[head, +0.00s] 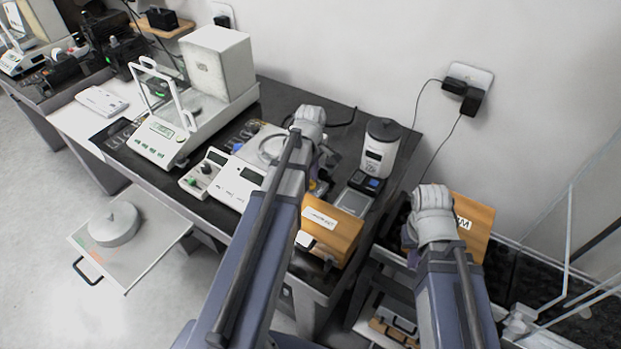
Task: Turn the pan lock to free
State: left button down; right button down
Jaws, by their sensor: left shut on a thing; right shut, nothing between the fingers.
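A white balance with a round pan (272,147) and a sloped front panel (236,182) stands on the dark bench. My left gripper (322,174) is just right of this balance, low over the bench. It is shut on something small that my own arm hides. I cannot make out the pan lock or its position. My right gripper (432,214) is farther right, in front of a wooden box. Its fingers are mostly hidden behind its wrist; it is shut and empty.
A glass-doored balance (160,135) stands left on the bench (235,222). A white canister (380,145), a small dark scale (362,187) and a wooden box (330,228) crowd the right end. Another wooden box (474,215) is beyond my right gripper. A round weight (114,224) sits on a low plate.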

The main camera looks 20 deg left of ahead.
pick_arm(q)
jog(key=shift+c, duration=2.2)
grip_release()
jog(key=shift+r, duration=0.1)
notch_tip(320, 180, up, 8)
jog(key=p, duration=0.8)
jog(key=shift+f, duration=0.2)
